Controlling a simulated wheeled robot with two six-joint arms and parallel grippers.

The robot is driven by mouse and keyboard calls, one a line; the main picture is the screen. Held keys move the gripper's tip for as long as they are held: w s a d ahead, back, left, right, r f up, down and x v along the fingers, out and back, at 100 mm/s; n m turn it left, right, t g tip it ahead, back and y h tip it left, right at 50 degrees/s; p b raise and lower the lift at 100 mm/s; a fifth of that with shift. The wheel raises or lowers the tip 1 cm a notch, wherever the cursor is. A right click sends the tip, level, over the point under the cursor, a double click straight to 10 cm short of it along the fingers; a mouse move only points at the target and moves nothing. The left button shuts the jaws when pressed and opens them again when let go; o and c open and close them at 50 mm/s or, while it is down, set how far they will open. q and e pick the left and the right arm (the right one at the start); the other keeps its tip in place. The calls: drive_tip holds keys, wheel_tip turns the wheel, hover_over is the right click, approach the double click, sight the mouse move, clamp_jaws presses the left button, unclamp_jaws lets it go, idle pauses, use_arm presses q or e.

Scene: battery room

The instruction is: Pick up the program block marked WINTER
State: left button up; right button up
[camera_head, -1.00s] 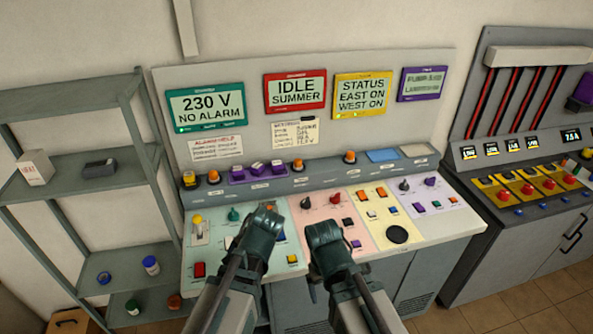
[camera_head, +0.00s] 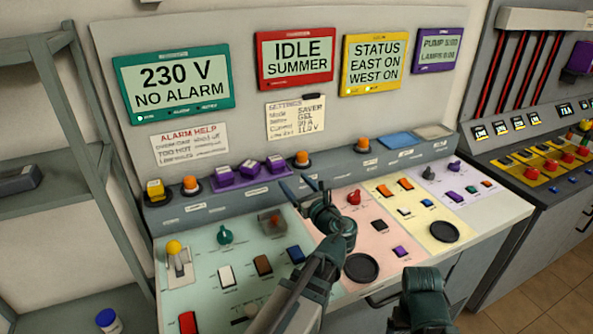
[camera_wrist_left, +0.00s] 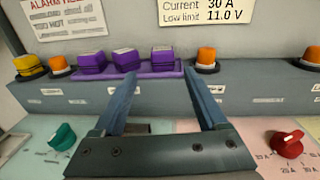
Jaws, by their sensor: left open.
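Three purple blocks sit in a row on a purple tray on the grey ledge: a left one (camera_head: 223,175), a middle one (camera_head: 250,168) and a right one (camera_head: 276,163). Their top markings are too small to read, so I cannot tell which is WINTER. My left gripper (camera_head: 301,184) is open and empty, just right of and in front of the row. In the left wrist view its fingers (camera_wrist_left: 162,76) point at the ledge, with the right block (camera_wrist_left: 163,57) beyond the gap between them. My right gripper (camera_head: 424,285) is low at the desk's front; its fingertips are unclear.
A yellow block (camera_head: 154,190) and an orange lamp (camera_head: 190,184) stand left of the tray. Another orange lamp (camera_head: 302,158) stands right of it. The sloped desk below has knobs and switches, including a red knob (camera_head: 354,197). A shelf (camera_head: 40,203) stands at left.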

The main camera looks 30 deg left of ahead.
sight(279, 162)
use_arm(q)
drive_tip(key=x, duration=0.8)
drive_tip(key=shift+w, duration=0.4)
drive_tip(key=shift+a+r, duration=0.1)
drive_tip(key=shift+r, duration=0.05)
drive_tip(key=x, duration=0.5)
drive_tip(key=shift+w+a, duration=0.1)
drive_tip(key=c, duration=1.2)
